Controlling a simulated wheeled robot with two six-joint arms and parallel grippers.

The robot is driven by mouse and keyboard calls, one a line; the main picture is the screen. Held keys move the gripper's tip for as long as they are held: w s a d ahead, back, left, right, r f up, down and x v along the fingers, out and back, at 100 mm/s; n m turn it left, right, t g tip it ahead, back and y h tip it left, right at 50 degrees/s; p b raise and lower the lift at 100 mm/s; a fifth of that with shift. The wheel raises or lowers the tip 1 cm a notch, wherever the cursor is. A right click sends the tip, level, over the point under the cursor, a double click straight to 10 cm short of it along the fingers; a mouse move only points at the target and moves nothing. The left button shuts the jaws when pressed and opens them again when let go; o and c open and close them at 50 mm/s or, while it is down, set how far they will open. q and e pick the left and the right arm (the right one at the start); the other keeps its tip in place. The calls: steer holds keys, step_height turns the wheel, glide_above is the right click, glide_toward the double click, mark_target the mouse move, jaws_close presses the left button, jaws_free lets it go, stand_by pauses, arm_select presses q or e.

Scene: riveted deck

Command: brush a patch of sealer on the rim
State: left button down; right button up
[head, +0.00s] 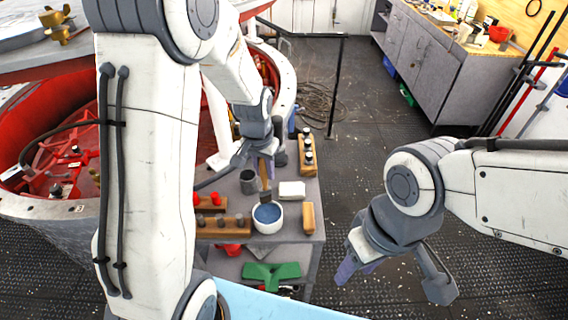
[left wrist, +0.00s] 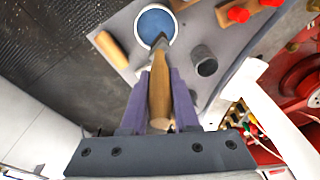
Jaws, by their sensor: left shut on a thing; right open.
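My left gripper (head: 262,158) is shut on a brush (head: 264,175) with a wooden handle and dark head, held head down over the cart top. The brush handle (left wrist: 159,98) lies between the purple fingers (left wrist: 159,90) in the left wrist view. A white pot (head: 268,229) of blue sealer stands just below the brush head. The head overlaps the pot's edge in both views; I cannot tell whether it touches the sealer. The pale rim (head: 287,82) of a large red-lined round opening is behind and left, partly hidden by my left arm. My right gripper (head: 356,266) is open and empty over the floor.
The grey cart (head: 313,226) also carries a grey cup (head: 248,183), a white block (head: 292,190), a wooden block (head: 308,216) and racks with red-topped and dark pieces. A green item (head: 271,275) lies on its lower shelf. A workbench (head: 440,70) stands at back right.

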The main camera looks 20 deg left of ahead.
mark_target(266, 189)
arm_select(q)
steer(key=n+p, duration=0.1)
steer(key=r+n+p, duration=0.1)
steer(key=n+p, duration=0.1)
steer(key=p, duration=0.1)
steer(key=shift+s+r+n+y, duration=0.15)
steer(key=shift+s+n+y, duration=0.1)
steer(key=shift+n+y, duration=0.05)
steer(key=shift+d+f+n+p, duration=0.1)
steer(key=shift+f+n+p, duration=0.15)
steer(key=shift+n, duration=0.25)
arm_select(e)
step_height(266, 189, up, 6)
arm_select(q)
steer(key=shift+f+b, duration=2.4)
steer(key=shift+f, duration=0.6)
arm_select(e)
steer(key=shift+f, duration=2.4)
arm_select(q)
steer(key=shift+f+b, duration=0.5)
steer(key=shift+f, duration=0.05)
arm_select(e)
steer(key=shift+f, duration=0.5)
arm_select(q)
steer(key=shift+r, duration=0.1)
arm_select(e)
steer(key=shift+r, duration=0.1)
